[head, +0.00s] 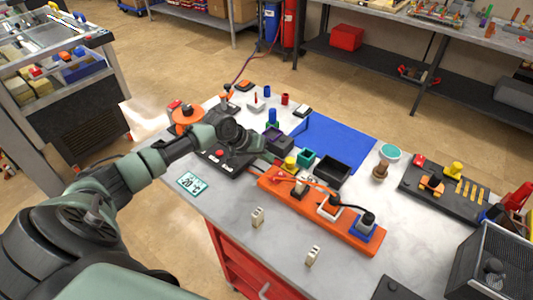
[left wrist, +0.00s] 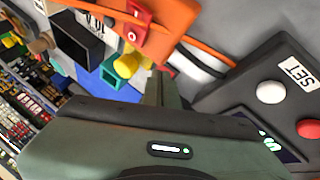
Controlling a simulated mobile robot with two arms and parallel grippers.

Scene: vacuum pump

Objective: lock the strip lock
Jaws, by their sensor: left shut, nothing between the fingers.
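An orange power strip (head: 345,228) lies along the front of the grey table, with plugs and adapters on its right part. Its left end also shows at the top of the left wrist view (left wrist: 182,22), with a red part (left wrist: 138,22) on it beside small printed marks. I cannot tell which part is the strip lock or whether it is locked. My left gripper (head: 262,146) is shut and empty, above the table beyond the strip's left end. Its closed fingers show in the left wrist view (left wrist: 163,90), apart from the strip. My right gripper is not in view.
A black control box (head: 218,158) with red and white buttons lies beside my left gripper. A blue mat (head: 345,143) lies farther back. Two pale blocks stand in front.

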